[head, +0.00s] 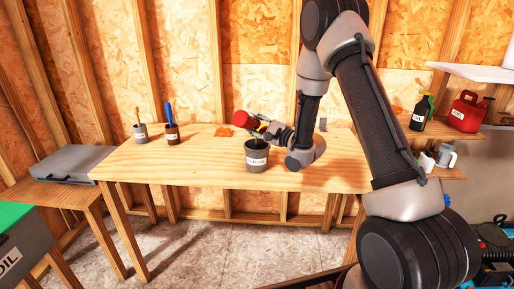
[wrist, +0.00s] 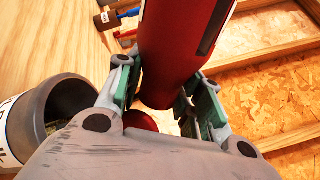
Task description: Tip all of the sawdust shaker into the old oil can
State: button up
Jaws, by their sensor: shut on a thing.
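The sawdust shaker, a red cylinder (head: 241,118), is held tilted above the workbench, just up and left of the can's mouth in the head view. In the wrist view its red body (wrist: 172,45) lies between my fingers, with part of a label at its upper right. My gripper (head: 262,128) is shut on it. The old oil can (head: 257,160), a dark grey open pot with a white label, stands upright on the bench below. Its rim (wrist: 72,84) shows at left in the wrist view. I cannot tell whether sawdust is falling.
A grey cup with a brush (head: 141,133) and a brown cup with a blue-handled brush (head: 172,134) stand on the bench's left. An orange scrap (head: 223,132) lies behind. Right shelves hold a black bottle (head: 420,116) and red jug (head: 466,113). The bench's front left is clear.

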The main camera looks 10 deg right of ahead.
jog(key=shift+r+m+b, duration=0.3)
jog(key=shift+r+m, duration=0.1)
jog(key=shift+m, duration=0.1)
dwell(0.4)
jog(key=shift+w+d+m, duration=0.1)
jog(key=shift+d+m, duration=0.05)
jog(key=shift+m, duration=0.25)
dwell(0.4)
